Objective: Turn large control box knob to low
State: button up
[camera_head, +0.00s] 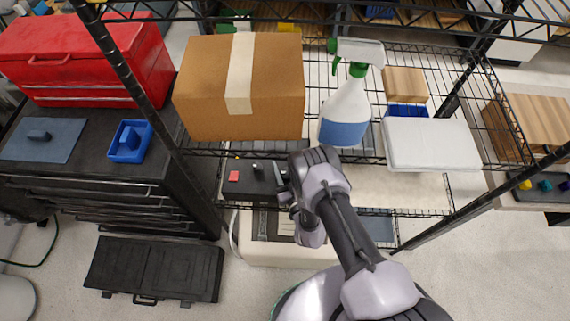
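A black control box (240,187) sits on the middle wire shelf, below the cardboard box. My gripper (284,186) is at the right end of the box, right of the small knob. My wrist hides the box's right side. The fingers are small and dark against the box, so their opening and any contact are unclear. No low marking is readable.
The upper shelf holds a cardboard box (205,95), a spray bottle (345,110) and a white case (431,143), close above my wrist. A black rack post (150,112) stands left. A blue box with a knob (130,141) sits on the left cabinet.

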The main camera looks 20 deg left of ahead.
dwell(0.3)
jog(key=o, duration=1.4)
jog(key=shift+f, duration=0.15)
